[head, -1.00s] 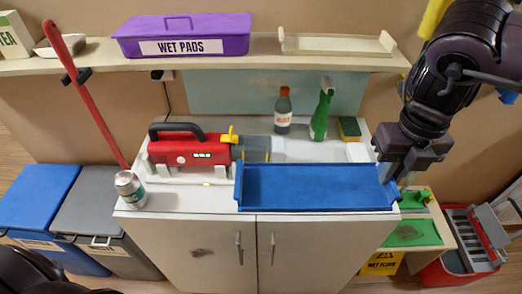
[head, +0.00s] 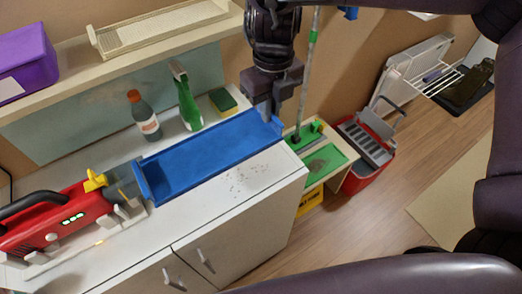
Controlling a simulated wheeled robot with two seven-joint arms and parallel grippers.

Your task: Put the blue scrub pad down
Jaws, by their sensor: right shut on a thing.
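The blue scrub pad (head: 205,154) is a long, flat blue piece with raised ends, almost like a tray. It lies level over the white counter, along the bottles. I cannot tell whether its whole underside touches the counter. My right gripper (head: 271,112) points down at the pad's right end and is shut on it; the fingertips are partly hidden there. The pad's left end is close to the nozzle of the red machine (head: 62,222). My left gripper is not in view.
A dark bottle (head: 145,117), a green spray bottle (head: 187,97) and a green-yellow sponge (head: 222,101) stand behind the pad. Dark crumbs lie on bare counter (head: 235,192) in front. A shelf (head: 130,68) runs above. A low green-topped stand (head: 325,160) and red bucket (head: 367,155) are right.

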